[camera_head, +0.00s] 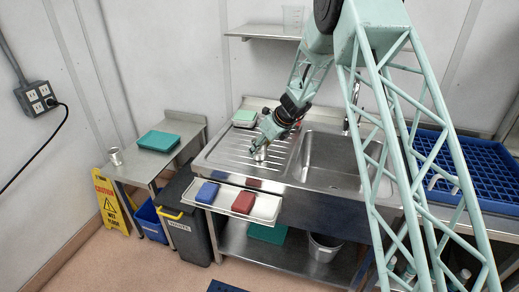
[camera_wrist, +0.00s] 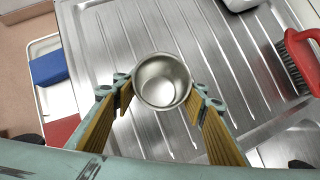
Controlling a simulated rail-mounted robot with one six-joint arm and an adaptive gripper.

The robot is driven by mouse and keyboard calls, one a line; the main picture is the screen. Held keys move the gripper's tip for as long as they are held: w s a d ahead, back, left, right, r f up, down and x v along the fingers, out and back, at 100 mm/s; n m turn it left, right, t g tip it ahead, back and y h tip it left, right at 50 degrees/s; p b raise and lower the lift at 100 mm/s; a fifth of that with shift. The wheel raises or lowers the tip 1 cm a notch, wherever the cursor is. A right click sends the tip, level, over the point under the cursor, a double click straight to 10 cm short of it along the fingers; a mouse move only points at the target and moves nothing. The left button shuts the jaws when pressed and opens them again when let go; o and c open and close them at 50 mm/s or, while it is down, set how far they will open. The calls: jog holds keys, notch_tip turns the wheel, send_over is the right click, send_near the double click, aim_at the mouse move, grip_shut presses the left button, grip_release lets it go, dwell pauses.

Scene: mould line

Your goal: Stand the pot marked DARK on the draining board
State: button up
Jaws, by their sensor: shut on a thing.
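A small open metal pot (camera_wrist: 162,80) is between the fingers of my gripper (camera_wrist: 158,97) in the wrist view. My gripper is shut on it, and the pot looks empty. In the head view the pot (camera_head: 259,155) is upright, at or just above the ribbed draining board (camera_head: 222,152); I cannot tell whether it touches. The draining board also fills most of the wrist view (camera_wrist: 110,30). A second small metal pot (camera_head: 115,157) stands on the side table at the left. No marking is readable on either pot.
The sink bowl (camera_head: 335,160) lies right of the board. A red brush (camera_wrist: 300,62) lies at the board's right in the wrist view. A white tray (camera_head: 268,207) with a blue block (camera_head: 207,192) and a red block (camera_head: 243,202) is at the front edge. Ribbed board around the pot is clear.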

jog(key=shift+f, duration=0.15)
jog(key=o, duration=0.9)
jog(key=shift+r, duration=0.2)
jog(key=shift+d+r, duration=0.1)
jog(key=shift+r, duration=0.1)
jog(key=p+v, duration=0.1)
jog(key=v, duration=1)
jog(key=shift+s+r, duration=0.15)
jog(key=shift+r, duration=0.05)
dwell(0.3)
